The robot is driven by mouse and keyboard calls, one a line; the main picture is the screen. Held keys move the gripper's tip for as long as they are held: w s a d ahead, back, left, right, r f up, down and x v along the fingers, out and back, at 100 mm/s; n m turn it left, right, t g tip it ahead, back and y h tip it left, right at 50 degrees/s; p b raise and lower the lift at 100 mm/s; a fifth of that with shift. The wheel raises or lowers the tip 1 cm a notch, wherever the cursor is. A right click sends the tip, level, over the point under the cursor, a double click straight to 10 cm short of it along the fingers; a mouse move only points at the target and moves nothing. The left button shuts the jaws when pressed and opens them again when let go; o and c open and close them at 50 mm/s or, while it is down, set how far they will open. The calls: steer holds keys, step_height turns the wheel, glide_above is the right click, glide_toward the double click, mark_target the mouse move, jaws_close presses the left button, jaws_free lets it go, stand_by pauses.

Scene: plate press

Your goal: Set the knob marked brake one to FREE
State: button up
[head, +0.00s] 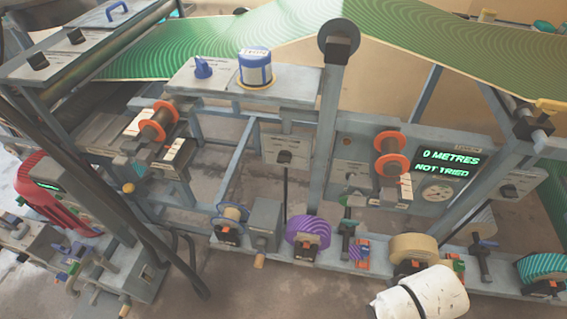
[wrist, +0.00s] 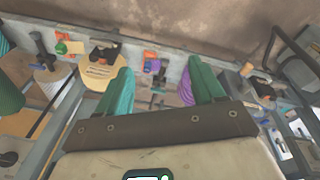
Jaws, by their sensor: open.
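No label reading brake one is legible in either view, so I cannot tell which knob it is. Dark knobs or holders sit at the reels along the low rail: by the blue-rimmed spool (head: 230,213), the purple reel (head: 308,229), the tan reel (head: 414,247) and the teal reel (head: 540,268). Two dark knobs (head: 38,62) sit on the grey box at upper left. A blue knob (head: 203,68) stands on the upper shelf. My gripper (wrist: 160,72) is open and empty, its green fingers apart above the rail, between the tan reel (wrist: 104,74) and the purple reel (wrist: 186,92).
A display (head: 448,163) reads 0 METRES, NOT TRIED. Orange-flanged spools (head: 391,153) and upright posts (head: 325,130) stand above the rail. A green patterned web (head: 270,35) spans the top.

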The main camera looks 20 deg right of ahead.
steer(key=w+d+f+m+t+h+b, duration=0.2)
steer(key=w+f+h+b, duration=0.1)
steer(key=w, duration=0.5)
steer(key=m+t+h+b, duration=0.3)
steer(key=t+h+b, duration=0.2)
steer(key=t+b, duration=0.55)
glide_toward(283, 163)
steer(key=shift+t, duration=0.85)
steer(key=x, duration=0.3)
steer(key=p+x, duration=0.1)
steer(key=x, duration=0.2)
steer(key=f+p+x, duration=0.1)
steer(key=x, duration=0.2)
steer(key=shift+d, duration=0.3)
steer(key=shift+c, duration=0.4)
steer(key=c, duration=1)
steer(key=shift+f+n, duration=0.1)
steer(key=shift+n, duration=0.2)
